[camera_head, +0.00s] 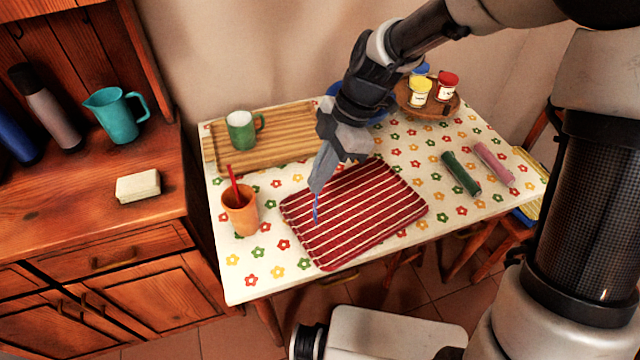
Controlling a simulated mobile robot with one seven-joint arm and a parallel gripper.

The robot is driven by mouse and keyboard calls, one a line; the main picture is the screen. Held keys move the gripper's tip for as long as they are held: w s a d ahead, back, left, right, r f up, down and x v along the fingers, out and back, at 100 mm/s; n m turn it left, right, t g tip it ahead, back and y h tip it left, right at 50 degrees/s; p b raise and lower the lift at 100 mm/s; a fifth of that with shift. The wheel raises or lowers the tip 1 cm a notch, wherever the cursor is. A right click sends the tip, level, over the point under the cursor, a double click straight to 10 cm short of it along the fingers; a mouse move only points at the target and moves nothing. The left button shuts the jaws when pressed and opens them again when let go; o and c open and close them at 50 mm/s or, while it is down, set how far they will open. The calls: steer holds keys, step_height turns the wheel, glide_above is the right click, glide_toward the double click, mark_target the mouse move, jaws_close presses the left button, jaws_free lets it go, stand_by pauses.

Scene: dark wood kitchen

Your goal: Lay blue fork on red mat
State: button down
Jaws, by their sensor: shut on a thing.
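The red mat (375,195) with white stripes lies on the flower-patterned table, left of the middle of its front part. My gripper (319,186) points down over the mat's left part. It is shut on the blue fork (316,212), of which a thin blue length shows below the fingertips. The fork hangs steeply, and the rest of it is hidden by the fingers. I cannot tell whether its lower end touches the mat.
An orange cup (240,217) with a red utensil (232,182) stands left of the mat. Behind are a wooden tray (285,135) with a green mug (240,131) and a round board (428,109) with jars. Green (461,174) and pink (494,164) rolls lie right.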

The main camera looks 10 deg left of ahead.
steer(key=shift+f, duration=1.1)
steer(key=shift+f, duration=0.1)
steer(key=shift+f, duration=0.15)
steer(key=c, duration=1.9)
jaws_free()
steer(key=p+v, duration=0.1)
steer(key=v, duration=1.1)
steer(key=shift+r+p, duration=0.3)
steer(key=shift+p, duration=0.1)
steer(key=shift+a, duration=0.1)
